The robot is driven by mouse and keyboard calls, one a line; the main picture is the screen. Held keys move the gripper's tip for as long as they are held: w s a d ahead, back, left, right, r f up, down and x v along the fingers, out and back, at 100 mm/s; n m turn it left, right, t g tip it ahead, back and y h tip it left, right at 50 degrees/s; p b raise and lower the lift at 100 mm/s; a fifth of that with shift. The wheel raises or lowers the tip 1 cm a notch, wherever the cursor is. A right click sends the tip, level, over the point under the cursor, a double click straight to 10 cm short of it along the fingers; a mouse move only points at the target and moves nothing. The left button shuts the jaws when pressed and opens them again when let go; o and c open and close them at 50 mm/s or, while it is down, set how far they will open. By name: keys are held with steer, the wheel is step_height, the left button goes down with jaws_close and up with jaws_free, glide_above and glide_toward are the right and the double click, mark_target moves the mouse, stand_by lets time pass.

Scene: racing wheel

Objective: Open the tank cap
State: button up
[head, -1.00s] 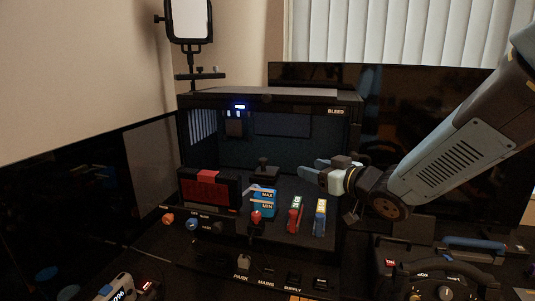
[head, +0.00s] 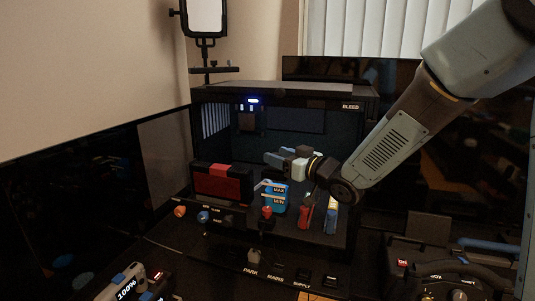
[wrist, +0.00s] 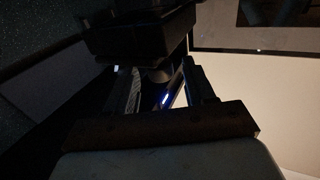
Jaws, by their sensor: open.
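The small blue tank (head: 280,201) with MAX and MIN marks stands inside the black housing in the head view. Its black cap is hidden behind my gripper there. My gripper (head: 273,158) is open, with its fingers pointing left just above the tank. In the wrist view my gripper (wrist: 165,85) shows two spread dark fingers. A dark block (wrist: 140,35) with a short rounded stub (wrist: 160,74) lies beyond and partly between them. I cannot tell if the stub is the cap, or if the fingers touch it.
A black and red box (head: 223,183) stands left of the tank. Red (head: 305,213) and blue (head: 331,216) upright modules stand to its right. The housing (head: 285,88) closes over the area. A black case (head: 440,260) sits at right, and handheld devices (head: 128,283) at front left.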

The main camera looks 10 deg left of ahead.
steer(key=shift+x, duration=1.9)
jaws_close()
